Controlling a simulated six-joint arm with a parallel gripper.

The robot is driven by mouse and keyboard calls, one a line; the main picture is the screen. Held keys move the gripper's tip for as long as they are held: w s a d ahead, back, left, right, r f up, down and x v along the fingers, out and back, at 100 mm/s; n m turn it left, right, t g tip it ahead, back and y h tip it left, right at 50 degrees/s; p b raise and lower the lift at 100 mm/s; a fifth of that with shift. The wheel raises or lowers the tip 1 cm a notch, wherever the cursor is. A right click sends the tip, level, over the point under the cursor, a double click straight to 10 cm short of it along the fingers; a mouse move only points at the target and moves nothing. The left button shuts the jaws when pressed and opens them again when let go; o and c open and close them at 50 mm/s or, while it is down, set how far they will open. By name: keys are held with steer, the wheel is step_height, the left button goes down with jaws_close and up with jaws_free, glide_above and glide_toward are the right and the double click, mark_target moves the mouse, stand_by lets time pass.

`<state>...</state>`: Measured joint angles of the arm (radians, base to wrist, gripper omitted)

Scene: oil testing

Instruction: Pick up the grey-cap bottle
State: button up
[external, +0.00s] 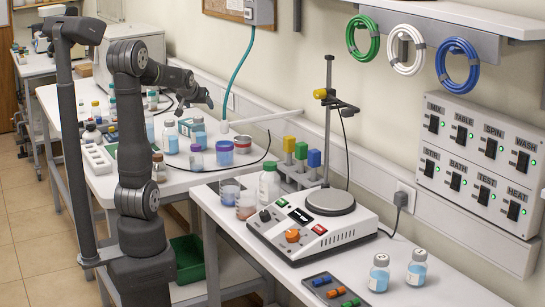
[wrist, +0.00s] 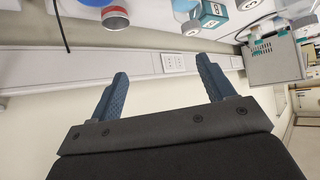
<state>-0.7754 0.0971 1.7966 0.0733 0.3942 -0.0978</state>
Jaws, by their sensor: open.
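Two clear bottles of pale blue liquid with grey caps, a left one (external: 380,275) and a right one (external: 417,270), stand upright on the front bench at the right. Another pale-capped bottle of blue liquid (external: 171,140) stands on the back bench; I cannot tell its exact cap shade. My gripper (external: 207,99) is above the back bench, far from the two front bottles. In the wrist view my gripper (wrist: 163,76) is open, with nothing between its blue-grey fingers. A bottle with a pale round cap (wrist: 190,28) shows beyond the fingers, at the top.
The hotplate stirrer (external: 314,225) with its upright rod stands on the front bench, left of the two bottles. A dark tray with coloured pieces (external: 336,291) lies near them. Beakers, bottles and a teal box (external: 192,126) crowd the back bench. A hose (external: 243,80) hangs there.

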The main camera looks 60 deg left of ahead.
mark_target(170, 126)
steer(key=s+a+f+n+g, duration=0.2)
steer(key=s+a+n, duration=0.1)
steer(key=s+a, duration=0.7)
steer(key=shift+y, duration=0.4)
steer(key=x, duration=1.7)
steer(key=shift+s+a+f, duration=0.1)
steer(key=shift+s+f, duration=0.05)
steer(key=shift+f, duration=0.05)
steer(key=c, duration=1.6)
